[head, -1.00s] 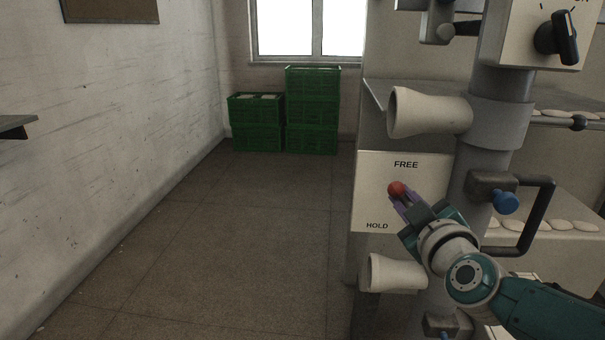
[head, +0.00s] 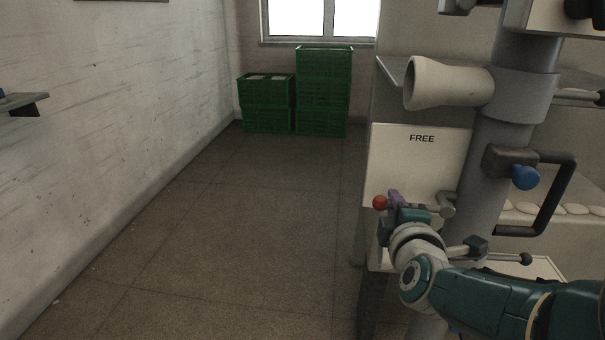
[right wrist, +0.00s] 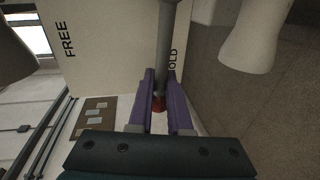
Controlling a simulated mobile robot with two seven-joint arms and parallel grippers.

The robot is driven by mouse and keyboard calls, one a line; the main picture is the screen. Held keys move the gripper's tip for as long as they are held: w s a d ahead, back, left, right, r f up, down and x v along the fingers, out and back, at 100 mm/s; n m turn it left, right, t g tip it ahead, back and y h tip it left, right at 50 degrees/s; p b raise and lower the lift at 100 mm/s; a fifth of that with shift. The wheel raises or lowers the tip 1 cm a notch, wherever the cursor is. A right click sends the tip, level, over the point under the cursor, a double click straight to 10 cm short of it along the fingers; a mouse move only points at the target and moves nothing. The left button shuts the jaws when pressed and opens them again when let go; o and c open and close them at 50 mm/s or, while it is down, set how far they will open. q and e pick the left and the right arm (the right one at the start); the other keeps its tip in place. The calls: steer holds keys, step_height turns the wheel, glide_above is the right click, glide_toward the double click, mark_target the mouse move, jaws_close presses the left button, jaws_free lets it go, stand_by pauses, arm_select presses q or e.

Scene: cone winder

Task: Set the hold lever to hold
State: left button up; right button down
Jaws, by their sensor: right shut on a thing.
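The hold lever has a red ball knob (head: 380,202) and a grey shaft. It is mounted on the pale panel (head: 390,165), and its knob is low on the panel, well below the word FREE. My right gripper (head: 394,199) is shut on the lever just behind the knob. In the right wrist view, the purple fingers (right wrist: 161,103) stand on either side of the grey shaft (right wrist: 165,45), with the red knob (right wrist: 158,104) between them. The word HOLD is hidden in the head view; part of it shows beside the shaft in the wrist view. My left gripper is not in view.
A white cone (head: 445,83) projects above the panel. A black handle (head: 560,195) and a blue knob (head: 525,177) are on the column to the right. Green crates (head: 322,90) stand by the far wall. The floor to the left is clear.

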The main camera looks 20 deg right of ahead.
steer(key=shift+s+f, duration=0.1)
steer(key=shift+f, duration=0.3)
steer(key=c, duration=0.8)
jaws_free()
steer(key=shift+r+n, duration=0.1)
steer(key=shift+n, duration=0.2)
steer(key=shift+c, duration=0.2)
steer(key=shift+r, duration=0.15)
steer(key=p+v, duration=0.6)
steer(key=v, duration=0.3)
steer(key=shift+s+a, duration=0.2)
steer(key=shift+s, duration=0.1)
